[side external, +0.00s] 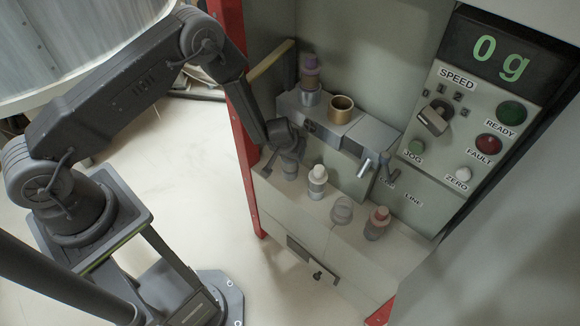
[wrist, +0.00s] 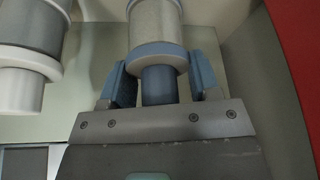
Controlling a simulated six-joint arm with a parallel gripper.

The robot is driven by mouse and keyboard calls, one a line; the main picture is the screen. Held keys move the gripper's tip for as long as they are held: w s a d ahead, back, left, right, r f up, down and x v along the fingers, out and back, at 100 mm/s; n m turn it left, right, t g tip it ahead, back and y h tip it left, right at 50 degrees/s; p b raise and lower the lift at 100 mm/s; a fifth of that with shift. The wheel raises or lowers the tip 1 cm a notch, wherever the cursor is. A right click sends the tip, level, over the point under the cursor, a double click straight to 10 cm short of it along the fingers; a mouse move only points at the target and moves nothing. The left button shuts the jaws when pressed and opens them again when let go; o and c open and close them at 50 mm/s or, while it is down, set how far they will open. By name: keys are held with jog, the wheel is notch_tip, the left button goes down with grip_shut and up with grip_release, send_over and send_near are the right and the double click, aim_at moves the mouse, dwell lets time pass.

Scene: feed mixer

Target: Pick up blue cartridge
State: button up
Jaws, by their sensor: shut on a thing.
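The blue cartridge, with a blue collar and neck and a pale body, shows in the wrist view (wrist: 158,54) between the two finger pads. My gripper (wrist: 163,84) is shut on it at the neck. In the side view my gripper (side external: 283,143) is at the left end of the ledge, and the cartridge (side external: 290,169) shows partly below it. My gripper hides its upper part. I cannot tell whether its base touches the ledge.
A white-ringed cartridge (side external: 317,181), a clear grey one (side external: 342,210) and a red one (side external: 377,223) stand along the ledge to the right. Behind, a purple-topped cartridge (side external: 310,70) stands on a metal block beside an empty brass socket (side external: 342,106). A red post (side external: 243,130) is close on the left.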

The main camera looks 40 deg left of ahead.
grip_shut()
jog(key=shift+r, duration=5.05)
